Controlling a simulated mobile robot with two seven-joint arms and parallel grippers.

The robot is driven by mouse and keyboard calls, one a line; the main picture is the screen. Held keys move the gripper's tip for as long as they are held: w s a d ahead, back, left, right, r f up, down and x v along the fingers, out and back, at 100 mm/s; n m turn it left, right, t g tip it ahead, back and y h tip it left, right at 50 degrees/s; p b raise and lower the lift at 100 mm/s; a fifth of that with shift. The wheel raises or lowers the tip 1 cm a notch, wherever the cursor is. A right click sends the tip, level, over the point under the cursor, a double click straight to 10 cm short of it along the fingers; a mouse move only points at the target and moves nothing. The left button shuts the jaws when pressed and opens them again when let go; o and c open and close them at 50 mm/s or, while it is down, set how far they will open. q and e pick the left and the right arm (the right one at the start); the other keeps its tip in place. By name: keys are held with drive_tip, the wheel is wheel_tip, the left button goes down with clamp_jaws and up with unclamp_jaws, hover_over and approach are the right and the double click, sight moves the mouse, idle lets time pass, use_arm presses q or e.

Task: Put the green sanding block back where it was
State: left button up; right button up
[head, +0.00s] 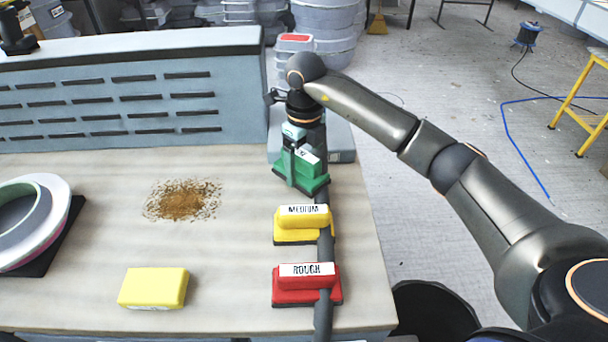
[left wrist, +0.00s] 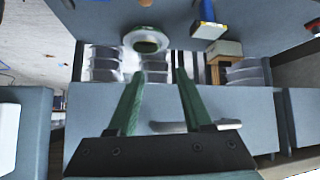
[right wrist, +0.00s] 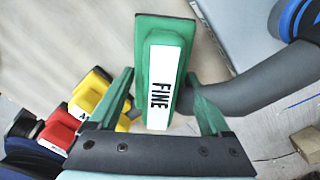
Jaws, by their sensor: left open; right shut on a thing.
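The green sanding block (head: 311,166), labelled FINE in the right wrist view (right wrist: 163,75), is at the back end of a row of blocks near the table's right edge. My right gripper (head: 297,158) comes down over it and is shut on it, a finger on each side. I cannot tell whether its base touches the table. The yellow MEDIUM block (head: 301,228) and red ROUGH block (head: 305,288) stand in front of it, nearer me. My left gripper (left wrist: 158,78) is open and empty in the left wrist view, outside the head view.
A dark hose (head: 324,250) runs along the row. A plain yellow block (head: 153,287) lies at front left. Brown dust (head: 183,201) lies mid-table, and a round ring mould (head: 55,215) sits at far left. A slotted grey panel (head: 130,95) stands behind.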

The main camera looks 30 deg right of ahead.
sight(304, 177)
drive_tip(key=shift+f, duration=1.55)
drive_tip(key=shift+f, duration=0.1)
drive_tip(key=o, duration=1.3)
drive_tip(key=shift+c, duration=0.2)
wheel_tip(304, 177, up, 12)
drive_tip(key=shift+d+r, duration=0.15)
